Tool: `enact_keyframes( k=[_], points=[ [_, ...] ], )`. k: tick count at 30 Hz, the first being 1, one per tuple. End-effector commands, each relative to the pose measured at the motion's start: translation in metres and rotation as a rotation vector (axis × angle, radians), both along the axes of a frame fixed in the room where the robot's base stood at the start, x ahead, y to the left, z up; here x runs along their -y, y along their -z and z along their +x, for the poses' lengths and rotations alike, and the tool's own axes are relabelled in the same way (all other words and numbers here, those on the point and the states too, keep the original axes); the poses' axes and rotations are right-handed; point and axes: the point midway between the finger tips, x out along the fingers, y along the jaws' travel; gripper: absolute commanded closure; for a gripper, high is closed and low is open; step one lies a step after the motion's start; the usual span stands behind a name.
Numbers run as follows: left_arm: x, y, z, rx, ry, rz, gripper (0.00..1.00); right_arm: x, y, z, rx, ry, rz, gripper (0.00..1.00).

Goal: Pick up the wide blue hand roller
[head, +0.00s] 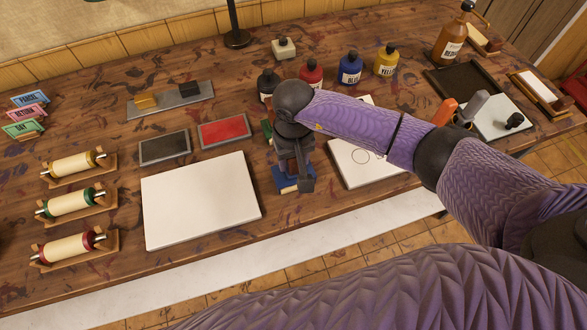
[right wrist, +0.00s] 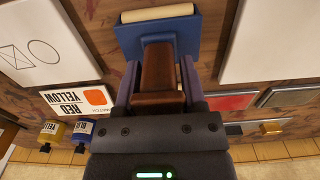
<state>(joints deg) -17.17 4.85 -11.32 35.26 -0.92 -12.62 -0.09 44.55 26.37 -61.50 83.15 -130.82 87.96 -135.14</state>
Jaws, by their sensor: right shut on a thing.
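The wide blue hand roller (right wrist: 205,38) has a blue frame, a cream cylinder and a brown handle. In the right wrist view its handle lies between the fingers of my right gripper (right wrist: 158,88), which is shut on it. In the head view the blue frame (head: 280,179) shows below my right gripper (head: 297,178), between two white slabs. The gripper and wrist hide most of the roller there. I cannot tell whether it touches the table. My left gripper is not in view.
A large white slab (head: 200,202) lies left of the roller, a white sheet with drawn shapes (head: 345,171) to its right. Red (head: 224,131) and grey (head: 164,147) pads lie behind. Several ink bottles stand at the back, including a blue one (head: 349,70). Three rollers on wooden rests, one green (head: 70,204), stand left.

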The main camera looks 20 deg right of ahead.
Motion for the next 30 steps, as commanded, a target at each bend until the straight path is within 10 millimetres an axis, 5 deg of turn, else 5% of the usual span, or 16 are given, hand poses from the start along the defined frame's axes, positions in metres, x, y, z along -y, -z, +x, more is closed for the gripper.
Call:
enact_keyframes(
  k=[30],
  points=[
    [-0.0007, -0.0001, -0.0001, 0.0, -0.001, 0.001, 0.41, -0.0001, -0.0006, 0.0003, 0.001, 0.0, 0.0, 1.0]
  ],
)
